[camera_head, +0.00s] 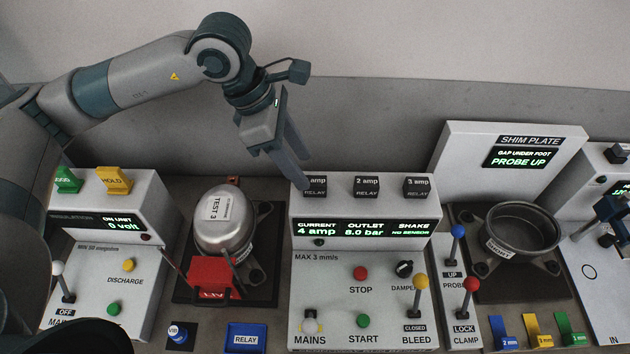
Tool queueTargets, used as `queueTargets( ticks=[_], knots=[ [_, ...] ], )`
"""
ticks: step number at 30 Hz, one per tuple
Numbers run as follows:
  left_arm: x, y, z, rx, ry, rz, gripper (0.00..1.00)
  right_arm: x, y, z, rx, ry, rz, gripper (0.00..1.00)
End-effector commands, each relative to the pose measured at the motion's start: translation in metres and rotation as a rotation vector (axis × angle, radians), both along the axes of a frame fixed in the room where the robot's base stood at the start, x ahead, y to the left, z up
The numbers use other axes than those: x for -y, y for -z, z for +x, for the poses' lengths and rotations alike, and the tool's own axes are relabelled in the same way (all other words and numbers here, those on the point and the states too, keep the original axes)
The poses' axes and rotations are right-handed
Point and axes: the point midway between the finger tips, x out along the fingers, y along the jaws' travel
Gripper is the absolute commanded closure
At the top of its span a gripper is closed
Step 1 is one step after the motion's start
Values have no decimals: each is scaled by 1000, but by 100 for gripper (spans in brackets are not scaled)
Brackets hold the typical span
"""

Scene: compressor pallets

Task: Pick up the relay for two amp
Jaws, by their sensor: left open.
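The relay for two amp (366,187) is a small dark block labelled "2 amp RELAY". It stands on top of the white control console, in the middle of three similar blocks. The left block (317,188) reads "amp RELAY", its number hidden, and the right block (417,187) reads "3 amp". My left gripper (292,178) is open, fingers pointing down, just left of the left block and partly in front of it. It is apart from the two amp relay. I see nothing between its fingers.
The console (361,208) display reads 4 amp, 8.0 bar. A silver compressor (224,222) stands left of it with a red block in front. A blue RELAY plate (245,337) lies at the front. A shim plate panel (507,160) and an open metal pot (520,232) are right.

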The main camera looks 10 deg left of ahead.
Motion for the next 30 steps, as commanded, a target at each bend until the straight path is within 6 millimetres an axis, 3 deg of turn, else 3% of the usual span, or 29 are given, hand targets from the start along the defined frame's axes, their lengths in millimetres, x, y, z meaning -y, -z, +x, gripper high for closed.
queueTargets(
  ticks=[13,21,30],
  knots=[
    [4,5,2,-2,0,0,55,0,-10,0,0,0,0,100],
    [15,30,6,-4,1,0,55,2,-32,0,0,-1,-2,100],
    [20,47,8,1,0,0,55,4,-36,0,0,-2,-4,100]
  ],
)
